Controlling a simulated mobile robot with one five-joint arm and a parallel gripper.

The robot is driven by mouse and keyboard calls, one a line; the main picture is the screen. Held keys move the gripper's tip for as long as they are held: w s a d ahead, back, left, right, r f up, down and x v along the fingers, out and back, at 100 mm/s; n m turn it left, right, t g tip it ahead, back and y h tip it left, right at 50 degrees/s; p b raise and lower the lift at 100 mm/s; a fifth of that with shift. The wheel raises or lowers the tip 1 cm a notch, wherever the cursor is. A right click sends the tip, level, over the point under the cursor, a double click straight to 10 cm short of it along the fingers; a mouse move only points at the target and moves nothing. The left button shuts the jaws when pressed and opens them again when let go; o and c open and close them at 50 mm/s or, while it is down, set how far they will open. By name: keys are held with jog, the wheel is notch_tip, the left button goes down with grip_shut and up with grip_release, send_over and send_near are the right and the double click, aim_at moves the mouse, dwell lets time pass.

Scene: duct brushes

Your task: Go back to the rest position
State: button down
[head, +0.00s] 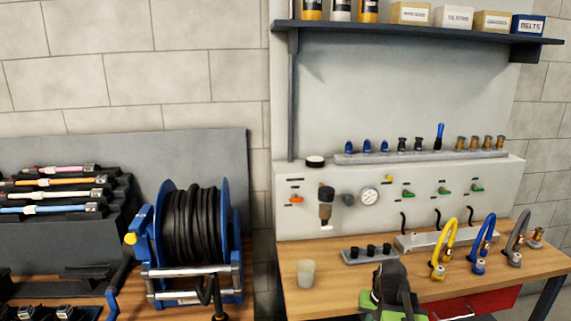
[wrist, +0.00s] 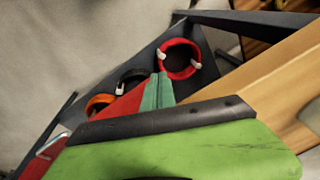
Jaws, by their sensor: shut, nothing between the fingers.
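My gripper shows in the wrist view (wrist: 158,90) as a green body with a black bar across it and narrow green fingers beyond. The fingers lie together, shut, with nothing between them. In the head view, my black and green arm end is at the bottom, in front of the workbench (head: 440,288). The fingertips are hidden there.
The bench carries a white cup (head: 306,273) and yellow, blue and grey hoses. A blue hose reel (head: 190,240) stands left.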

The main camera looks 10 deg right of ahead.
jog(key=s+a+n+g, duration=0.1)
jog(key=s+a+n, duration=0.1)
jog(key=a, duration=0.6)
jog(key=s+a+n+g, duration=0.1)
jog(key=s+a+n, duration=0.1)
jog(key=a, duration=0.6)
jog(key=shift+h, duration=0.3)
jog(key=r+p, duration=0.5)
jog(key=shift+a, duration=0.2)
jog(key=shift+d, duration=0.1)
